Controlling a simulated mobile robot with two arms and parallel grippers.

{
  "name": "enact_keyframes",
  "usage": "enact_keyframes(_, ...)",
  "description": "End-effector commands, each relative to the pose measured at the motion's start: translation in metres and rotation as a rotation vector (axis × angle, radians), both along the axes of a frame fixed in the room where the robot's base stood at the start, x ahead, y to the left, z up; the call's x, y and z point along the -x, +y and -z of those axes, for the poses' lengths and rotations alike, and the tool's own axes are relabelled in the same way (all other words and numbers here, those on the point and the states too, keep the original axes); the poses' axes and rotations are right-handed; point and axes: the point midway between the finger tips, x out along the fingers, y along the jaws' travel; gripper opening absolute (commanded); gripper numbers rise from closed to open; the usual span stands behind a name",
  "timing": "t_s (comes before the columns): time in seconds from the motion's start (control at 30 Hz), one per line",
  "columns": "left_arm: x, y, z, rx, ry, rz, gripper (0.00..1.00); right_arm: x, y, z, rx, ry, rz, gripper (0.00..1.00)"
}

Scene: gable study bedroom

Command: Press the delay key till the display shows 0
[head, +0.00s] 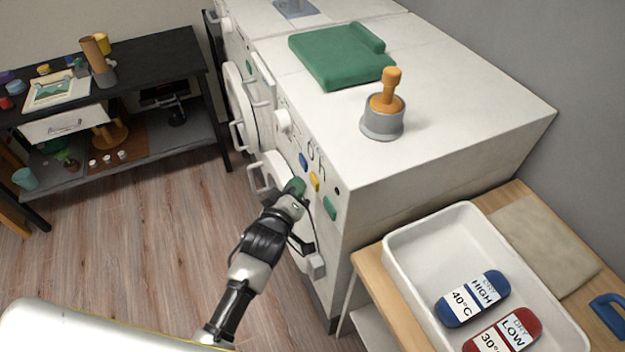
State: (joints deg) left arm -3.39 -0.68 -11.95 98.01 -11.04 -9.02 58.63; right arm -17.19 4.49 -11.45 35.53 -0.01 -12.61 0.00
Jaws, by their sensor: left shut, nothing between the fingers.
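The washing machine front (288,140) faces left and is seen at a steep slant. It carries a blue key (303,160), a yellow key (314,181) and a green key (330,208). Dark characters (316,150) beside the blue key look like "0h", but the slant makes them hard to read. I cannot tell which key is the delay key. My left gripper (296,186) is shut and empty, its dark green tip close to the front, just left of the yellow key. I cannot tell whether it touches anything. My right gripper is out of view.
A folded green cloth (335,58) and a grey pot with an orange-handled tool (382,122) stand on the machines. A white tray (412,262) with blue and red tags sits on the wooden table at right. A dark shelf unit (150,58) stands far left; floor between is clear.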

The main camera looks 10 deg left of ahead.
Motion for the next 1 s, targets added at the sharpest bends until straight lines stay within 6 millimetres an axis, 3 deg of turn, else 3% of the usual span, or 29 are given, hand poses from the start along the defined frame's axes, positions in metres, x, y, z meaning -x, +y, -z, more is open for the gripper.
enact_keyframes(0.17, 0.001, 0.002, 0.000, -0.001, 0.001, -0.001, 0.00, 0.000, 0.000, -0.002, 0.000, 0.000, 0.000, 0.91)
enact_keyframes(0.63, 0.026, 0.038, -0.001, 0.000, 0.002, -0.001, 0.00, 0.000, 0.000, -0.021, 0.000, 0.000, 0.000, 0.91)
enact_keyframes(1.0, 0.028, 0.042, 0.000, 0.000, 0.000, 0.000, 0.00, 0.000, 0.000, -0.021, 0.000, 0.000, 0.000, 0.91)
